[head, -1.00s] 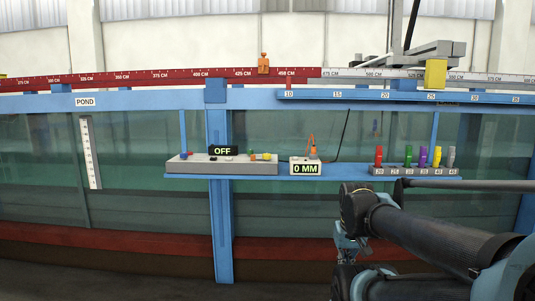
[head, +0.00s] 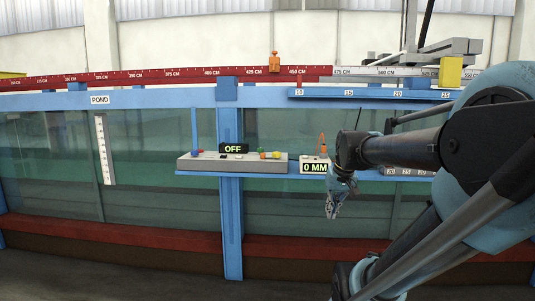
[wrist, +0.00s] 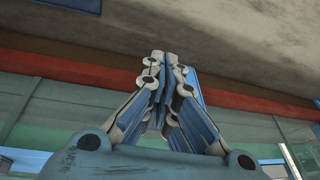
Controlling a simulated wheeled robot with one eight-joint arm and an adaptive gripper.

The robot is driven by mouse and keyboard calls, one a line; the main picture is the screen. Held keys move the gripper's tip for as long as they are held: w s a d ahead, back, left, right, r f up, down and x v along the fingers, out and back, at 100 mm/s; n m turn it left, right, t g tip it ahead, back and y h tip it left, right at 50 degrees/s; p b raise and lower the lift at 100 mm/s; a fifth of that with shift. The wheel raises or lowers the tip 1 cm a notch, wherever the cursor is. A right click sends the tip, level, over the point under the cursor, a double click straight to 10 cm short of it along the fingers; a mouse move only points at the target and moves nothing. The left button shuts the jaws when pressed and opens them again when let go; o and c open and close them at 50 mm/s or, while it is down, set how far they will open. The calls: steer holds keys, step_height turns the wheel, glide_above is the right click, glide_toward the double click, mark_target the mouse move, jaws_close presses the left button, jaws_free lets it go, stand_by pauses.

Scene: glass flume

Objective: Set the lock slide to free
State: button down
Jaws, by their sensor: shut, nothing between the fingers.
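I cannot make out which part is the lock slide. A grey control box (head: 232,164) on the blue shelf carries small coloured knobs and a black OFF display (head: 233,148). A yellow block (head: 450,72) sits at the rail at the upper right, under a grey carriage (head: 448,49). My gripper (head: 332,214) hangs pointing down, below shelf height, to the right of the control box and apart from it. Its fingers are shut and empty. In the wrist view, the closed fingers (wrist: 164,62) show against the flume's lower wall and floor.
A 0 MM display box (head: 313,167) stands on the shelf, partly behind my arm. My arm hides most of the peg rack at the shelf's right. A blue scale bar (head: 370,93) and an orange marker (head: 274,62) are on the rail. The glass left of my gripper is clear.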

steer(key=w+a+r+y, duration=0.1)
steer(key=w+a+r, duration=0.25)
steer(key=w, duration=0.25)
steer(key=w+a+r+t, duration=0.1)
steer(key=w+a+r, duration=0.1)
steer(key=w+r, duration=0.3)
steer(key=w+a+r+y, duration=0.1)
steer(key=w+a+r, duration=0.15)
steer(key=w, duration=0.45)
steer(key=y, duration=0.2)
glide_toward(270, 159)
step_height(270, 159, up, 4)
steer(key=shift+t, duration=0.4)
steer(key=x, duration=0.9)
steer(key=shift+s+a+f, duration=0.15)
steer(key=shift+f, duration=0.1)
steer(key=shift+a, duration=1.4)
steer(key=shift+r, duration=0.1)
